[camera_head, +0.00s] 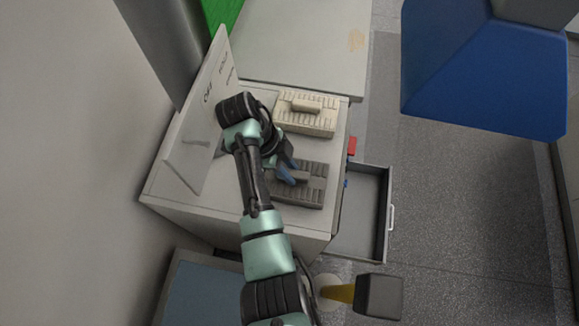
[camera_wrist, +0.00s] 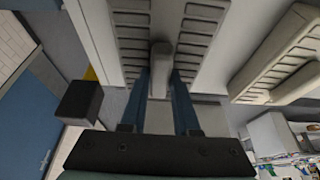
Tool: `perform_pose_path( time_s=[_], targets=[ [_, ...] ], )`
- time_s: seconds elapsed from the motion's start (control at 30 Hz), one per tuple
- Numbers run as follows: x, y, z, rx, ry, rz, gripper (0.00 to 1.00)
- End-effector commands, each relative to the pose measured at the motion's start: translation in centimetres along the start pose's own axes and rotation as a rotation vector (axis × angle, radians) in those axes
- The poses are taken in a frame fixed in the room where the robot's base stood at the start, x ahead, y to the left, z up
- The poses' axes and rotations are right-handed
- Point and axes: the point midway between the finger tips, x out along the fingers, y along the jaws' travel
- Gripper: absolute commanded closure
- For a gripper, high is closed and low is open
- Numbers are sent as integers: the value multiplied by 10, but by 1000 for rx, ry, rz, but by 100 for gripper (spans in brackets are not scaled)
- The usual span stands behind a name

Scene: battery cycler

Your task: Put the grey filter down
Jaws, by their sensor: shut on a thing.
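The grey filter (camera_head: 312,184) is a dark grey ribbed block with a raised handle, over the near right part of the cabinet top (camera_head: 225,205). My gripper (camera_head: 290,174) is at the filter's handle, its blue fingers on either side. In the wrist view the filter (camera_wrist: 132,35) fills the top middle, and my gripper (camera_wrist: 161,75) is shut on its handle. I cannot tell whether the filter's underside touches the cabinet top. My arm and hand hide the filter's left part in the head view.
A beige filter (camera_head: 318,122) lies just behind the grey one. An upright panel (camera_head: 200,130) stands at the cabinet's left. An open drawer (camera_head: 372,225) sticks out at the right, below a red part (camera_head: 352,145). A blue box-like thing (camera_head: 485,75) is at upper right.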

Motion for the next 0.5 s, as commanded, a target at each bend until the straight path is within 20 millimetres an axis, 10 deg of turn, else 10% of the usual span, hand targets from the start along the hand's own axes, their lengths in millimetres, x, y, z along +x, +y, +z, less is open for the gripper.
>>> perform_pose_path(
  time_s=[0.27,0.3,0.5],
  targets=[
    [2,-1,1,0,0,-2,100],
    [3,0,2,-1,0,-1,69],
    [2,0,1,-1,0,0,41]
  ],
)
